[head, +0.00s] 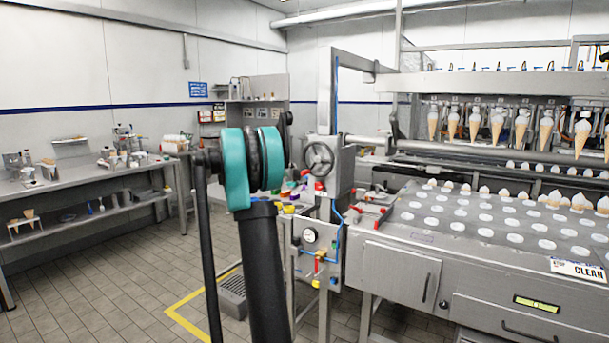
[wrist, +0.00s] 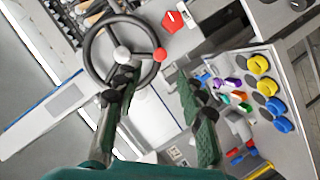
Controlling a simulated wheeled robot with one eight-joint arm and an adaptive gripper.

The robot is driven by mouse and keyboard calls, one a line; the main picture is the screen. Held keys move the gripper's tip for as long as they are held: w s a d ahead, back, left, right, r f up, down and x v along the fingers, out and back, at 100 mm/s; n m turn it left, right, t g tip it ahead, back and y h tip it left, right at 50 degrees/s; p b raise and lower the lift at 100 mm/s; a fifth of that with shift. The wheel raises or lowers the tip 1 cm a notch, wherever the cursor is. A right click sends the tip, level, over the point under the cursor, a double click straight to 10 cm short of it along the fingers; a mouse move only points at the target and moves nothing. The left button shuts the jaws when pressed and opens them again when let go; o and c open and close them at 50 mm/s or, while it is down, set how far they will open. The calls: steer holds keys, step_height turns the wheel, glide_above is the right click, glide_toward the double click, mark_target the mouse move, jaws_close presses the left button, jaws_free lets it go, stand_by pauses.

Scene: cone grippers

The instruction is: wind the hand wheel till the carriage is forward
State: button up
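The hand wheel (head: 318,158) is on a grey housing at the left end of the machine in the head view. In the wrist view the hand wheel (wrist: 93,62) has a dark rim, a silver hub and a red knob (wrist: 160,54) at its right. My gripper (wrist: 157,84) is open, its two green-padded fingers spread and nothing between them. The left fingertip overlaps the wheel's lower rim; I cannot tell whether it touches. My arm hides the gripper in the head view. The likely carriage (head: 487,105), a row of grippers holding upright cones, hangs above the machine bed at right.
The machine bed (head: 430,222) has rows of round white-filled holes. A red pointer dial (wrist: 173,20) sits beside the wheel. Yellow and blue knobs (wrist: 262,87) line a panel at right in the wrist view. A steel bench (head: 75,187) stands far left, with open floor before it.

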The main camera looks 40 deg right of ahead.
mark_target(302, 172)
steer(key=x, duration=1)
steer(key=shift+d, duration=0.1)
steer(key=shift+s, duration=0.1)
steer(key=shift+c, duration=0.3)
jaws_close()
